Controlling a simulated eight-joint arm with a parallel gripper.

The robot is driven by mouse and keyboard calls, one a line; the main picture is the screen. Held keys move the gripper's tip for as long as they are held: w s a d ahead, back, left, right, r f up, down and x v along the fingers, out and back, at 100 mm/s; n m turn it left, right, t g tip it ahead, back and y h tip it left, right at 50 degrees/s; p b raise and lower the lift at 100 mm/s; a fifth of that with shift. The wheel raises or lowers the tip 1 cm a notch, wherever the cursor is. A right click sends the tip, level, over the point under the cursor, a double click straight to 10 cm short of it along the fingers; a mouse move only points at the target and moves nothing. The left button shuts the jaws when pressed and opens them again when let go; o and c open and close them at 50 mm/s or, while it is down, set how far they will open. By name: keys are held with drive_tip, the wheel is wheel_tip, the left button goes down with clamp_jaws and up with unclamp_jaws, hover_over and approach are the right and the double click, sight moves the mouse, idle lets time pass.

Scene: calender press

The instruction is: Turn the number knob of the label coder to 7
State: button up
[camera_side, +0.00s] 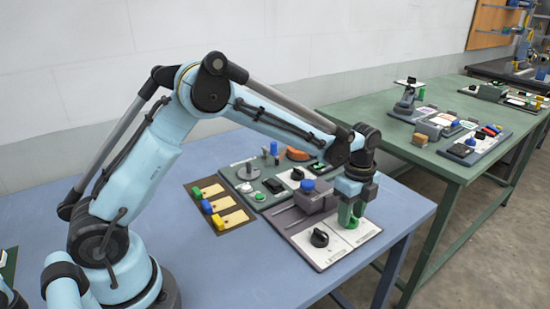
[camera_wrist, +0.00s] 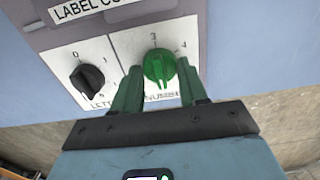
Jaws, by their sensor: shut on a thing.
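The label coder (camera_wrist: 50,45) has a grey body and a white front panel. Its green number knob (camera_wrist: 158,67) sits on the right half of the panel, with a 3 printed above it and a 4 at its upper right. The knob's ridge stands roughly upright, towards the 3. My gripper (camera_wrist: 161,75) has its green fingers either side of this knob and is shut on it. In the side view my gripper (camera_side: 350,212) points down at the right part of the panel, hiding most of the knob. The black letter knob (camera_wrist: 87,77) is to the left.
The letter knob (camera_side: 320,238) stands close beside my gripper. A blue-topped part (camera_side: 308,186) of the coder is behind. A dark green board (camera_side: 243,176) with buttons and a yellow-block board (camera_side: 222,207) lie left. The blue table's front is clear.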

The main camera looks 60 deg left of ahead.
drive_tip(key=o, duration=1.1)
drive_tip(key=shift+c, duration=0.2)
wheel_tip(320, 180, up, 12)
drive_tip(key=s+a+r+n+t, duration=0.2)
drive_tip(key=s+n, duration=0.3)
drive_tip(key=s+a+r+n+t, duration=0.2)
drive_tip(key=s+n, duration=0.3)
drive_tip(key=s, duration=0.1)
drive_tip(key=s+a+f+n+t, duration=0.1)
drive_tip(key=s+f+n+t, duration=0.2)
drive_tip(key=s+n, duration=0.5)
drive_tip(key=shift+s+a+f, duration=0.15)
drive_tip(key=shift+a+f, duration=0.25)
drive_tip(key=shift+f, duration=0.2)
